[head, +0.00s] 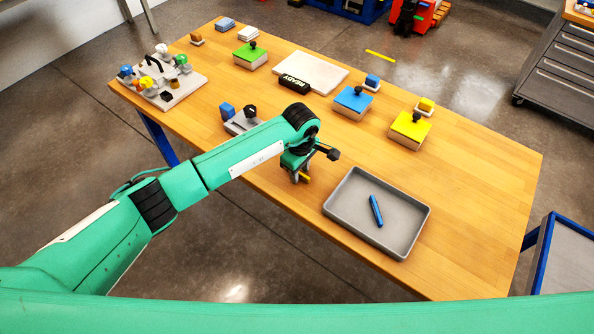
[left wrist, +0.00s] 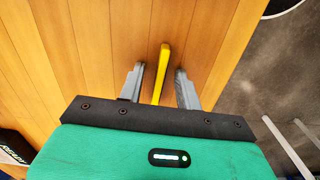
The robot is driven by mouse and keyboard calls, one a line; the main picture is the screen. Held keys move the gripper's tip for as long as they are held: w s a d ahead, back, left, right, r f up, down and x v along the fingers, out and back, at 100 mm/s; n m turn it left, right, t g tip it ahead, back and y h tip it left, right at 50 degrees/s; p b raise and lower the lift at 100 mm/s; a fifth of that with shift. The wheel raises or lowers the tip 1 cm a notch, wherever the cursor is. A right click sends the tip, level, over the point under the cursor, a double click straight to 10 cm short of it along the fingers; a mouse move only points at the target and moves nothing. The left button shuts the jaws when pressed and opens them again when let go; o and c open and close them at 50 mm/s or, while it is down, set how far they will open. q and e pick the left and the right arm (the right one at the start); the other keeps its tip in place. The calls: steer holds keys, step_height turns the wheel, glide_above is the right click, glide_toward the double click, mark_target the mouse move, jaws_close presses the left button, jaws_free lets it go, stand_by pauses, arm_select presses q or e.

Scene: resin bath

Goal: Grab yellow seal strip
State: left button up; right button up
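The yellow seal strip (left wrist: 161,72) is a thin yellow bar lying between the two grey fingers in the left wrist view, with a gap on each side. In the head view a bit of the yellow strip (head: 305,177) shows at the fingertips, near the table's front edge; the rest is hidden by my gripper. My left gripper (head: 298,176) is open and points down over the strip. It also shows in the left wrist view (left wrist: 159,88), its fingers astride the strip and apart from it. My right gripper is in neither view.
A grey tray (head: 341,215) holding a blue strip (head: 376,211) stands right of the gripper. Blue (head: 352,103), yellow (head: 410,130) and green (head: 250,55) blocks with black knobs stand farther back. A black READY block (head: 294,84) leans at a pale board (head: 318,73).

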arm_select(q)
jaws_close()
steer(key=shift+r, duration=0.1)
